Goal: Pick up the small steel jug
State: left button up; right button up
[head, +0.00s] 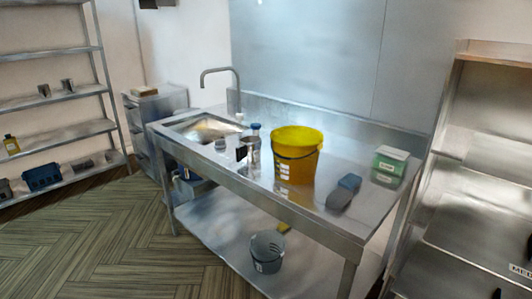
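A small steel jug (253,150) with what looks like a black handle stands on the steel sink table (215,168), between the sink and a yellow bucket. Its outline is hard to make out against the shiny steel. A blue-capped bottle (256,130) stands right behind it. Two small steel vessels (44,90) also stand on the left wall shelf; I cannot tell whether they are jugs. Neither of my grippers shows in the head view.
The yellow bucket (296,158) stands close right of the jug. Dark sponges or pads (341,199) and a green-and-white box (389,165) lie further right. A tap (233,88) rises behind the sink (205,129). A grey bucket (267,254) stands on the lower shelf. Floor at left is clear.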

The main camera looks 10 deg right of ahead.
aim_at(248, 151)
jog(key=i+j+z, duration=0.1)
jog(key=z, duration=0.3)
jog(key=i+j+z, duration=0.2)
jog(key=z, duration=0.25)
jog(key=i+j+z, duration=0.1)
jog(key=z, duration=0.3)
jog(key=j, duration=0.1)
